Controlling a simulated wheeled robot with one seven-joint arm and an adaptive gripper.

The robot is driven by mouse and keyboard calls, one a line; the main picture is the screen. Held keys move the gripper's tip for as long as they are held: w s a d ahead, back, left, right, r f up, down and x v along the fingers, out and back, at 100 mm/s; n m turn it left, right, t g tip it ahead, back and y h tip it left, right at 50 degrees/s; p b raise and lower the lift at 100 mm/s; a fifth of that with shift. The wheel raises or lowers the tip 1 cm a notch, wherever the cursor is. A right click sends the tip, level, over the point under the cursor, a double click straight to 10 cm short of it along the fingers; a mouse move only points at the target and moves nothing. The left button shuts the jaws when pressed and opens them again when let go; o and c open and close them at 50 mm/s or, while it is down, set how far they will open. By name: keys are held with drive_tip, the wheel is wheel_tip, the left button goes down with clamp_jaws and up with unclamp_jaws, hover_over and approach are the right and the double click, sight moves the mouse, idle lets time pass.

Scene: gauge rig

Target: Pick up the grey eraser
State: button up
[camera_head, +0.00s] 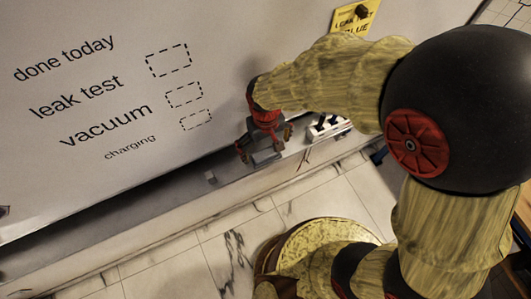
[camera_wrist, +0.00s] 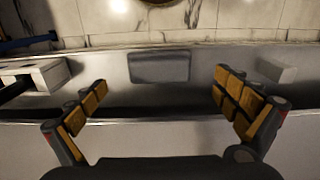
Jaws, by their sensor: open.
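The grey eraser (camera_wrist: 158,66) is a dark grey rounded block lying on the ledge (camera_wrist: 110,103) below the whiteboard. In the wrist view it lies between and slightly beyond the fingertips of my gripper (camera_wrist: 160,83). The fingers are spread wide, with bare ledge between each fingertip and the eraser. In the head view my gripper (camera_head: 264,146) hangs over the ledge, and a grey block that looks like the eraser (camera_head: 265,156) shows at its fingertips, partly hidden by them. My gripper is open and holds nothing.
A small light grey block (camera_head: 211,177) sits on the ledge left of my gripper. A white block with black markings (camera_head: 328,127) is on the right. The whiteboard (camera_head: 190,45) with writing and dashed boxes rises behind. A yellow note (camera_head: 354,17) is stuck on it.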

sight(266, 153)
wheel_tip(266, 153, down, 5)
drive_tip(key=shift+w+f, duration=0.1)
drive_tip(key=shift+w, duration=0.05)
drive_tip(key=c, duration=0.3)
drive_tip(key=c, duration=0.9)
